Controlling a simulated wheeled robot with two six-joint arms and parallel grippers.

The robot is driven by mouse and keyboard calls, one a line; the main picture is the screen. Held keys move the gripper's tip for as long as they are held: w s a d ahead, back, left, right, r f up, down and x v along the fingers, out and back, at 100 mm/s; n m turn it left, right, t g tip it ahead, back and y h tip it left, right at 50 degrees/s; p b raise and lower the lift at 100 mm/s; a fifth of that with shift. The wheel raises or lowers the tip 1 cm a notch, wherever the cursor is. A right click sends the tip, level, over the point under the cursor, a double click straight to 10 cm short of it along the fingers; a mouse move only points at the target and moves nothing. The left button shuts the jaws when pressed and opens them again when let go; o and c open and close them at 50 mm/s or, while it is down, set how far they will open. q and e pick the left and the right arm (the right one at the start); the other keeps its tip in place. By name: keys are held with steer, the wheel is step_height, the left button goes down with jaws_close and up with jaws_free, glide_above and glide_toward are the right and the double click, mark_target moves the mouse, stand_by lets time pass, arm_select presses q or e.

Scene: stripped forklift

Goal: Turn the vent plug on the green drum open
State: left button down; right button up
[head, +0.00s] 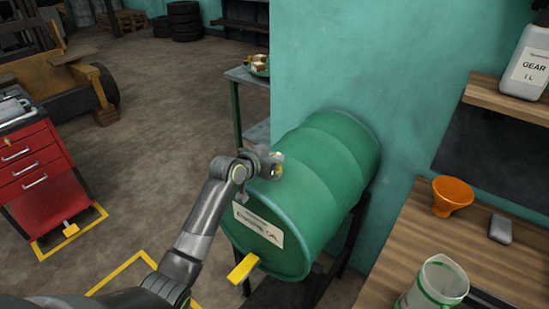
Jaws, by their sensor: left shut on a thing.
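The green drum (319,165) lies on its side on a dark stand against the teal wall, with a label on its front end. A yellow tap (243,268) sticks out low on that end. My left gripper (273,161) is on the top of the drum near its front end, shut on the vent plug (279,170). Only a small yellowish bit of the plug shows at the jaws; the rest is hidden, and I cannot tell how far it is turned. My right gripper is not in view.
A wooden bench at right holds an orange funnel (452,195), a dark grey block (501,229) and a clear jug (436,286). A gear oil bottle (527,62) stands on a shelf above. A red tool cabinet (35,175) is at left; open floor lies between it and the drum.

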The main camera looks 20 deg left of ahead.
arm_select(q)
steer(key=n+y+p, duration=0.1)
steer(key=p, duration=0.1)
steer(key=n+y+p, duration=0.1)
steer(key=shift+d+r+y+p, duration=0.1)
steer(key=shift+r+y+p, duration=0.1)
steer(key=shift+y+p, duration=0.2)
steer(key=shift+f+n+t+y+p, duration=0.15)
steer(key=shift+n+t+y+p, duration=0.15)
steer(key=shift+n+y, duration=0.6)
steer(key=shift+f+n+y, duration=0.1)
steer(key=shift+n+y, duration=0.6)
steer(key=shift+f+n+y+b, duration=0.15)
steer(key=shift+n+y+b, duration=0.6)
steer(key=shift+n+y, duration=0.05)
steer(key=n+g+y+b, duration=0.3)
steer(key=n+y+b, duration=0.1)
steer(key=b, duration=0.3)
steer(key=n+g+y+b, duration=0.3)
steer(key=n+y+b, duration=0.1)
steer(key=n+b, duration=0.1)
steer(key=shift+g+y+b, duration=0.3)
steer(key=shift+y+b, duration=0.1)
steer(key=shift+b, duration=0.5)
steer(key=shift+n+g+y+b, duration=0.5)
steer(key=shift+n+g+b, duration=0.6)
steer(key=shift+n+b, duration=0.15)
